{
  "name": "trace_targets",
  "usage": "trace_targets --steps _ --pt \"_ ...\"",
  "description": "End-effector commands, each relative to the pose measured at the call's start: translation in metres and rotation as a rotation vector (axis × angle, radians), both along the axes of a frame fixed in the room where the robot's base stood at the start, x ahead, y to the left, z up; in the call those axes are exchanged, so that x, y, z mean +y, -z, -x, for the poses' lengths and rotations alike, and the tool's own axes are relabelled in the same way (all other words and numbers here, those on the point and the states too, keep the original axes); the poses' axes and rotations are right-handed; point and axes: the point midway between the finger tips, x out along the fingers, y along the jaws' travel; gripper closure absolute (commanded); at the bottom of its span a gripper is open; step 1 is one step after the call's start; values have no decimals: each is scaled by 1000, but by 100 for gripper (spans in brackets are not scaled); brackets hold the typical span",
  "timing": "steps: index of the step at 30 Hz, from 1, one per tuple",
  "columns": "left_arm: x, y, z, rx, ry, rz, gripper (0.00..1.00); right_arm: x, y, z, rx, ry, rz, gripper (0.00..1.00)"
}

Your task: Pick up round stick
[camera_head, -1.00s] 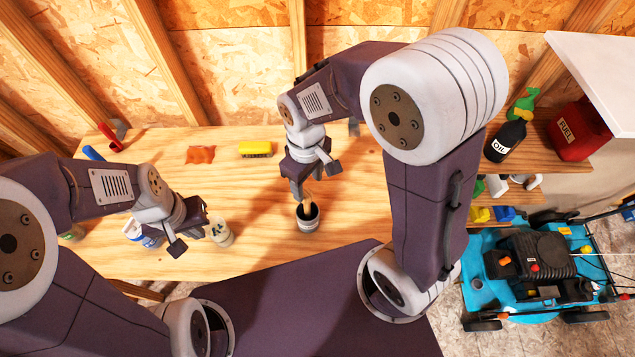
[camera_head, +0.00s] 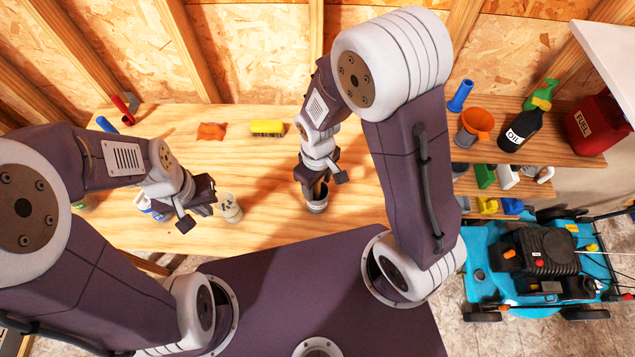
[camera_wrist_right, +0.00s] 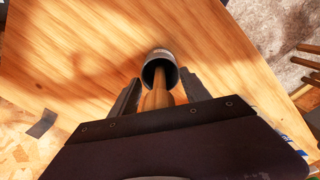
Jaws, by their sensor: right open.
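A wooden round stick (camera_wrist_right: 157,98) stands in a dark can with a pale rim (camera_wrist_right: 160,54) in the right wrist view. More than one stick may be there; I cannot tell. In the head view the can (camera_head: 317,207) stands on the workbench, below my right gripper (camera_head: 313,190). In the wrist view my right gripper (camera_wrist_right: 161,78) is open, with its fingers on either side of the stick and its tips near the can's rim. My left gripper (camera_head: 203,208) is left of the can, beside a white labelled container (camera_head: 231,209); its jaws do not show clearly.
The wooden bench (camera_head: 260,175) has free room around the can. An orange cloth (camera_head: 211,131) and a yellow brush (camera_head: 268,127) lie at the back. Shelves with an oil bottle (camera_head: 524,128) and a blue mower (camera_head: 540,270) are at right.

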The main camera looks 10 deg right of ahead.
Motion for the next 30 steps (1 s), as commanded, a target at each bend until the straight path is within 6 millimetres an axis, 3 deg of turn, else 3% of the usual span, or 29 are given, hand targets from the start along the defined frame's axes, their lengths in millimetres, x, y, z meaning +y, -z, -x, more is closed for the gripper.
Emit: trace_targets --steps 2,6,8,17,25,30 --pt "0 0 0 0 0 0 100 0 0 0 0 0 0 48" --pt "0 0 0 0 0 0 100 0 0 0 -1 0 -1 87" --pt "0 0 0 0 0 0 100 0 -1 0 -1 0 -1 100" --pt "0 -2 0 0 0 0 100 0 -7 -1 -5 0 -2 100" --pt "0 -10 0 0 0 0 100 1 -71 -2 -8 0 -4 100" --pt "0 -12 0 0 0 0 100 0 -96 -1 -5 0 -2 100"
